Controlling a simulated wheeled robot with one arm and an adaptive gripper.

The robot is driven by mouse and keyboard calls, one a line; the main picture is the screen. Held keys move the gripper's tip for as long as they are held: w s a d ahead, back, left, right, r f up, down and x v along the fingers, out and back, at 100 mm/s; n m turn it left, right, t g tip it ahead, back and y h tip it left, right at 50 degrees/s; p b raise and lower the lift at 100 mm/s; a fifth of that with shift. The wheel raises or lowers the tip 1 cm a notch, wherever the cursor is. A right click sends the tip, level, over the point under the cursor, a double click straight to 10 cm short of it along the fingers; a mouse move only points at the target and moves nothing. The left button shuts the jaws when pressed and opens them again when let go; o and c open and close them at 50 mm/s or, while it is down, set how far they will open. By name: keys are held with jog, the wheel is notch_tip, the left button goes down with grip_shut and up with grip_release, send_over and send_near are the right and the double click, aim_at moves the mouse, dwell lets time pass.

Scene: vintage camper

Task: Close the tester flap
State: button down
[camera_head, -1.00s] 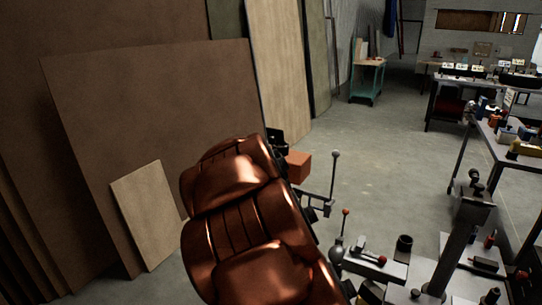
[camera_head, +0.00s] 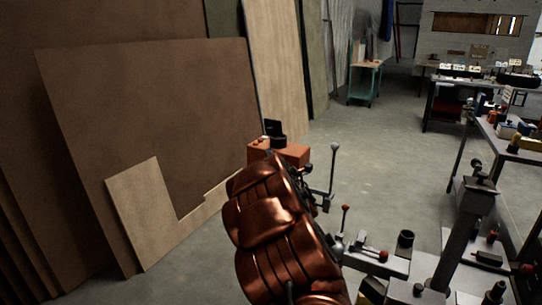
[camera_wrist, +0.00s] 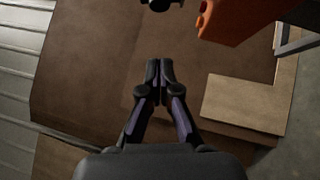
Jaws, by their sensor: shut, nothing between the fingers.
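An orange box (camera_head: 292,153), which looks like the tester, stands beyond the end of my arm in the head view. A dark flat piece (camera_head: 272,128), probably its flap, stands up at the box's top; its exact angle is hard to tell. In the wrist view the orange box (camera_wrist: 240,18) is cut off by the top edge, right of centre. A black part (camera_wrist: 160,4) shows at the top middle there. My gripper (camera_wrist: 160,66) is shut and empty, its fingertips apart from the box and below it in the picture. In the head view my arm hides the gripper.
Large brown boards (camera_head: 150,125) and a small light panel (camera_head: 140,215) lean at the left. A machine with ball-ended levers (camera_head: 334,165) stands right of my arm. A workbench (camera_head: 490,150) is at the far right. Open floor (camera_head: 385,135) lies between.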

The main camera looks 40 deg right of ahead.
aim_at(271, 130)
jog(key=w+d+r, duration=0.2)
jog(key=w+d, duration=0.5)
jog(key=w, duration=0.1)
jog(key=shift+r+p, duration=0.25)
jog(key=shift+p, duration=0.15)
jog(key=shift+d+r, duration=0.1)
dwell(0.5)
